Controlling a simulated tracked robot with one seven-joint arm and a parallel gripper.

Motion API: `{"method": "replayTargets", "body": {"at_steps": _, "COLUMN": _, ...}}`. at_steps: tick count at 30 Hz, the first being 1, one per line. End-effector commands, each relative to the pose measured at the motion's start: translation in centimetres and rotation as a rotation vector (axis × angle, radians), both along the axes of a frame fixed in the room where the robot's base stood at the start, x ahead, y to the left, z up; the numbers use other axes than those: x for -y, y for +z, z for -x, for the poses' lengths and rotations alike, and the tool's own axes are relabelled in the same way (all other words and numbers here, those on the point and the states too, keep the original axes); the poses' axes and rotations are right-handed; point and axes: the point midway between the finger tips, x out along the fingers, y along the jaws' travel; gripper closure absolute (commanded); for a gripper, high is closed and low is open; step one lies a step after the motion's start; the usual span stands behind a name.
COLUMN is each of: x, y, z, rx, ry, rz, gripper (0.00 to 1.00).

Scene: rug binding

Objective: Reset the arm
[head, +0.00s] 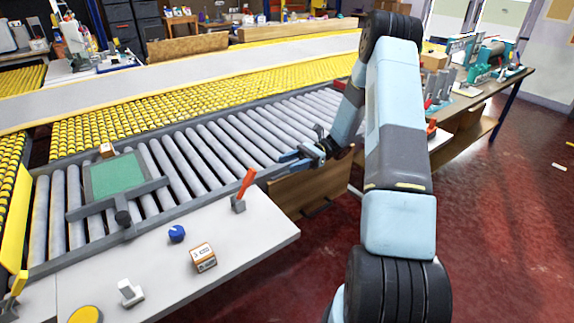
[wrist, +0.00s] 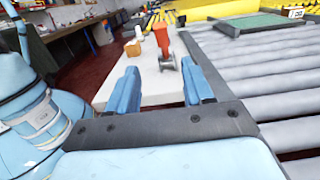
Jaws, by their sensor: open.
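My gripper (head: 298,157) is at the end of my light blue arm, over the near edge of the grey roller conveyor (head: 195,150) in the head view. In the wrist view my gripper (wrist: 163,88) has its two blue fingers apart with nothing between them. Beyond the fingers stands a red-handled lever (wrist: 162,45) at the corner of the white table. The lever (head: 243,188) is left of my gripper in the head view, clear of it.
The white table (head: 235,243) holds a small box (head: 203,257), a blue knob (head: 177,233) and a yellow button (head: 85,314). A green pad (head: 118,175) in a grey frame lies on the rollers. A workbench (head: 475,95) with machines stands at right. Red floor right of my arm is mostly clear.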

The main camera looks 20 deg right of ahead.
Motion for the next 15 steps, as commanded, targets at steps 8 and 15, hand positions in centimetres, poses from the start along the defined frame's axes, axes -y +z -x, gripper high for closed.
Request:
{"method": "replayTargets", "body": {"at_steps": 8, "x": 0.1, "y": 0.0, "z": 0.0, "rx": 0.0, "ry": -0.002, "rz": 0.0, "gripper": 0.49}}
{"method": "replayTargets", "body": {"at_steps": 15, "x": -0.3, "y": 1.1, "z": 0.4, "rx": 0.032, "ry": 0.02, "rz": 0.037, "gripper": 0.49}}
